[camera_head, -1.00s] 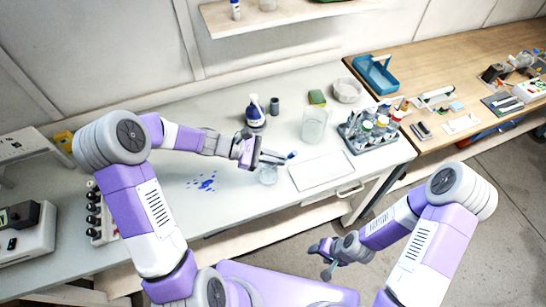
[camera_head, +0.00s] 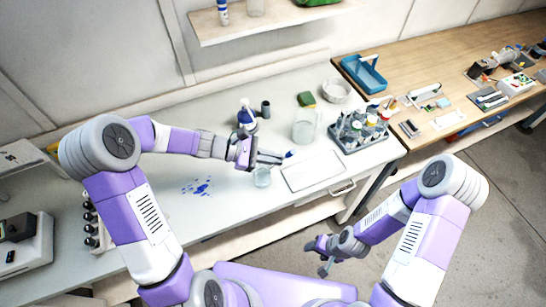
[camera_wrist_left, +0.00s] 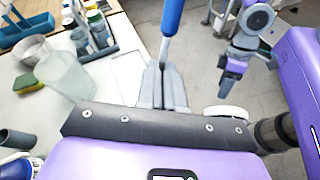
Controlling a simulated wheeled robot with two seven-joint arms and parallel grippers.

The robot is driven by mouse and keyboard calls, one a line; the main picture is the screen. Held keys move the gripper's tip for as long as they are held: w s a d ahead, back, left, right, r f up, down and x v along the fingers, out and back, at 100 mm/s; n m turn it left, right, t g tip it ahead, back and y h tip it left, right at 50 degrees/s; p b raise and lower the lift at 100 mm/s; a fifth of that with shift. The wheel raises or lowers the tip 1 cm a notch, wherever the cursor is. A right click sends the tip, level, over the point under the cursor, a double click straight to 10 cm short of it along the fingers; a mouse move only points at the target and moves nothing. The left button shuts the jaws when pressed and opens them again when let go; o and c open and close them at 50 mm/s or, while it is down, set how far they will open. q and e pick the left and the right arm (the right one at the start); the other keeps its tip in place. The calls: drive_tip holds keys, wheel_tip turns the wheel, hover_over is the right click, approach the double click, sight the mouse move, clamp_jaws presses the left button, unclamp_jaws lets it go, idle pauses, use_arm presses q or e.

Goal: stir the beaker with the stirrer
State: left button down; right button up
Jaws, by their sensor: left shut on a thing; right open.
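My left gripper (camera_head: 277,158) is shut on the stirrer. The stirrer's blue handle (camera_wrist_left: 172,16) rises above the fingers in the left wrist view; its blue end (camera_head: 290,153) also shows in the head view. A small clear glass beaker (camera_head: 262,178) stands upright on the bench just below the left gripper. Whether the stirrer's lower end is inside this beaker is hidden. A larger clear glass vessel (camera_head: 305,127) stands farther back, and it also shows in the left wrist view (camera_wrist_left: 68,76). My right gripper (camera_head: 319,257) is open and empty, low in front of the bench.
A white flat tray (camera_head: 313,171) lies right of the small beaker. A rack of bottles (camera_head: 372,140) stands behind it to the right. A spray bottle (camera_head: 247,117) and a dark cup (camera_head: 266,109) stand behind the left gripper. Blue spots (camera_head: 197,187) mark the bench at left.

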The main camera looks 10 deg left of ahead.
idle(0.4)
wheel_tip(320, 180, up, 4)
drive_tip(key=p, duration=0.4)
idle(0.5)
